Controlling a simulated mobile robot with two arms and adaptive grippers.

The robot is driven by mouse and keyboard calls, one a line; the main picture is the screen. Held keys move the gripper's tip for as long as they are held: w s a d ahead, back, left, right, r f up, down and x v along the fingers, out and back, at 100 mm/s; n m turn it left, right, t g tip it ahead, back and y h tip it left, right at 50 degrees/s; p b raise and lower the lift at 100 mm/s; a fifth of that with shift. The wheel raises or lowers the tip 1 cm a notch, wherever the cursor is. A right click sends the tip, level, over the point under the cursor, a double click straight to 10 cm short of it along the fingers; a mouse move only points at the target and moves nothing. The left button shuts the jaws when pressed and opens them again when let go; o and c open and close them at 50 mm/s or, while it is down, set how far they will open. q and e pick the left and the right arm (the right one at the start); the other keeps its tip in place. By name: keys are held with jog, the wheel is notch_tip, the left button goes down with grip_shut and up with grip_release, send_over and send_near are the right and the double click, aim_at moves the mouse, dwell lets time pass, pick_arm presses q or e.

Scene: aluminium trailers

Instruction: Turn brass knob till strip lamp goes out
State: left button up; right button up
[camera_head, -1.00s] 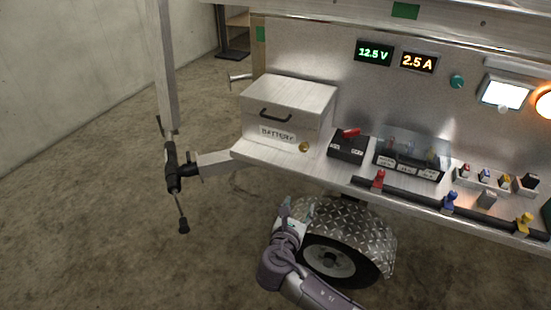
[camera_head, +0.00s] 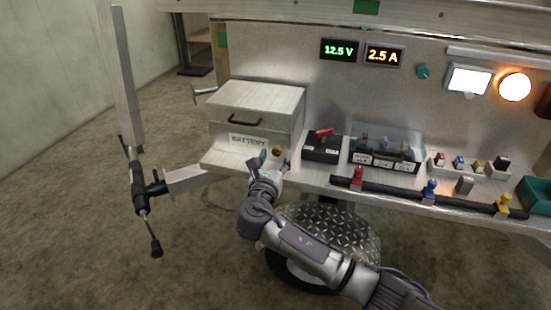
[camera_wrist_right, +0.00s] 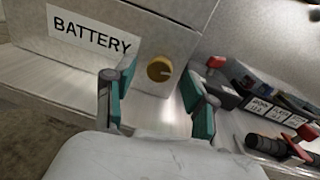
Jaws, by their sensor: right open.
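I see no finger touching the knob. A long pale strip (camera_head: 500,57) runs along the upper right of the panel; I cannot tell whether it is lit. My left gripper is out of view.
A glowing white rectangular lamp (camera_head: 468,80) and a glowing orange round lamp (camera_head: 515,87) are on the panel. A black switch box with a red lever (camera_head: 322,148) stands right of the knob. The displays read 12.5 V (camera_head: 339,50) and 2.5 A (camera_head: 384,55).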

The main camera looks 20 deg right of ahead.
jog(key=shift+w+d, duration=0.3)
jog(key=shift+w, duration=0.2)
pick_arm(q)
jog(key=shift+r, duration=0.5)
pick_arm(e)
grip_shut()
jog(key=shift+m, duration=1.5)
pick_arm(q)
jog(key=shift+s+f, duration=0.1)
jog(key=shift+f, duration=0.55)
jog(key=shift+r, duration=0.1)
